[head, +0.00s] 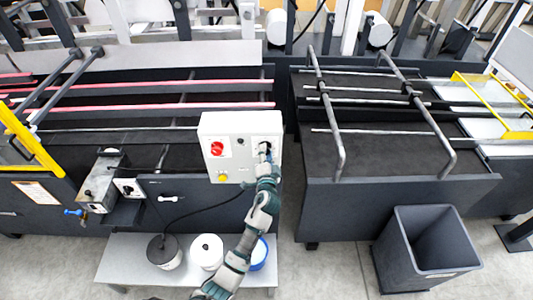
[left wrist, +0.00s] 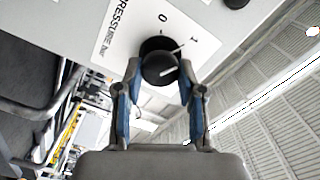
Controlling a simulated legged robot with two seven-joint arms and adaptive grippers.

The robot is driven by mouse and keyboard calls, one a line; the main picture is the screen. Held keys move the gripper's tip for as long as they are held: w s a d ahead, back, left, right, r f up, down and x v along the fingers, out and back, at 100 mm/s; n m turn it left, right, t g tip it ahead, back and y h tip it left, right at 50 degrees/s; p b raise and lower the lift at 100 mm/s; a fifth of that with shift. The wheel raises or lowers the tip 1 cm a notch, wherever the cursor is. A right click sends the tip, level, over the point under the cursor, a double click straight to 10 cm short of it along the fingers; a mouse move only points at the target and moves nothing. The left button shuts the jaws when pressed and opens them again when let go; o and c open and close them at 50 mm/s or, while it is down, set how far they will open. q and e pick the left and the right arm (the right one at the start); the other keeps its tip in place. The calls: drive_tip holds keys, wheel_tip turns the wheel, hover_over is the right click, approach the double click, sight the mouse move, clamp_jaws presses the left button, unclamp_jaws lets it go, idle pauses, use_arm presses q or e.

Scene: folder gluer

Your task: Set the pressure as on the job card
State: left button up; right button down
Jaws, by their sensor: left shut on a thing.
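A white control box (head: 213,133) stands at the middle of the machine in the head view. It has a red knob (head: 217,149), a small dark knob and a yellow button (head: 222,176). My left gripper (head: 266,158) is at the right side of its face. In the left wrist view, my left gripper (left wrist: 159,76) is shut on a round black knob (left wrist: 160,68) with a light pointer line. The panel beside it reads PRESSURE (left wrist: 108,30), with 0 and 1 marked; the pointer is toward the 1 side. My right gripper is out of view.
A bordered card (head: 35,192) is on the machine's left front; its text is too small to read. A low bench (head: 125,270) with several round containers stands below the box. A grey bin (head: 426,240) is on the floor at right.

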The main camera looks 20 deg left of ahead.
use_arm(q)
drive_tip(key=shift+f, duration=0.2)
drive_tip(key=o, duration=1.1)
drive_tip(key=shift+c, duration=0.2)
drive_tip(key=shift+o, duration=0.3)
drive_tip(key=shift+w, duration=0.25)
drive_tip(key=shift+s, duration=0.1)
drive_tip(key=v, duration=1.1)
drive_tip(key=shift+s+d, duration=0.2)
drive_tip(key=shift+s, duration=0.15)
